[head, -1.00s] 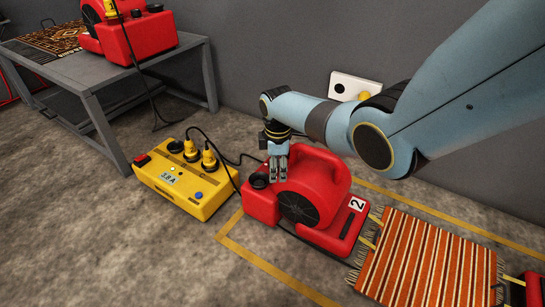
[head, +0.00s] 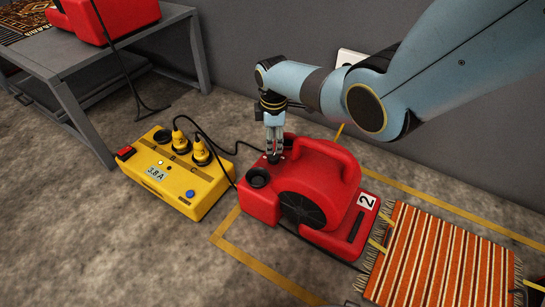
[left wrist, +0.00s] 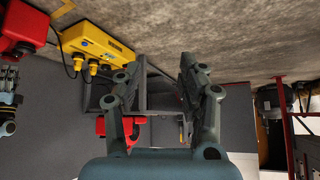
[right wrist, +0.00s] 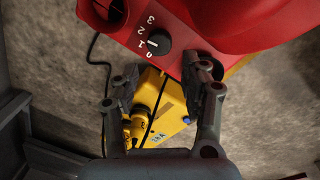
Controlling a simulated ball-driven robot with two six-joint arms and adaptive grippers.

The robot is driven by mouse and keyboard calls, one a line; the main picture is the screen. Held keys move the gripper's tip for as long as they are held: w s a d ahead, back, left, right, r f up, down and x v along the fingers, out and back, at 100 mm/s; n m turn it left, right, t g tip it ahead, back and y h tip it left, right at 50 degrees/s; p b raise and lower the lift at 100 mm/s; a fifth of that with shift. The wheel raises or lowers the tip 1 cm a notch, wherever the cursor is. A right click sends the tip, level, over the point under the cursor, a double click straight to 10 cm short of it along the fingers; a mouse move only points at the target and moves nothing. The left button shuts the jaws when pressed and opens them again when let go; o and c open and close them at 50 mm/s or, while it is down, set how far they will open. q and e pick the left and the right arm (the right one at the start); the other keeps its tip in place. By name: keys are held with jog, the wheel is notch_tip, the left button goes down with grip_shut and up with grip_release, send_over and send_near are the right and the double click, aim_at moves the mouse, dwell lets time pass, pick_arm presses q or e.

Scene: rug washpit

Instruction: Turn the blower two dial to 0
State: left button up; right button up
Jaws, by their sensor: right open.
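Blower two (head: 318,175) is the red machine on the floor, labelled 2. Its black dial (right wrist: 158,42) shows in the right wrist view beside the white numbers 3, 2, 1 and 0. The white mark on the dial appears to point at 1. My right gripper (head: 274,152) is over the blower's rear left corner, and its tips cover most of the dial in the head view. In the right wrist view its fingers (right wrist: 163,72) are apart, with the dial just beyond them and nothing held. My left gripper (left wrist: 155,75) is open and empty, away from the blower.
A yellow power box (head: 175,178) reading 3.8 A stands left of the blower, with plugs and black cables. A grey table (head: 115,50) behind bears another red machine (head: 110,18). A striped rug (head: 440,258) lies to the right. Yellow floor tape (head: 262,262) borders the blower.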

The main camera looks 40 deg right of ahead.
aim_at(273, 156)
notch_tip(273, 156, down, 3)
jog(key=shift+r+b, duration=0.1)
jog(key=shift+b, duration=0.75)
jog(key=shift+w+f+b, duration=0.1)
jog(key=shift+f+b, duration=0.4)
jog(key=shift+f, duration=0.3)
jog(key=shift+d+f+b, duration=0.1)
jog(key=shift+f+b, duration=0.35)
jog(key=shift+f, duration=0.1)
notch_tip(273, 156, down, 2)
jog(key=shift+w+b, duration=0.15)
jog(key=shift+b, duration=0.6)
pick_arm(q)
jog(key=w+d+r+m+t+h, duration=0.1)
jog(key=w+d+r+t, duration=0.1)
jog(key=w+r+t, duration=0.5)
jog(key=shift+w+r+t+h, duration=0.4)
jog(key=shift+r+t, duration=1.25)
jog(key=shift+t, duration=0.25)
pick_arm(e)
jog(key=c, duration=0.9)
jog(key=shift+o, duration=0.2)
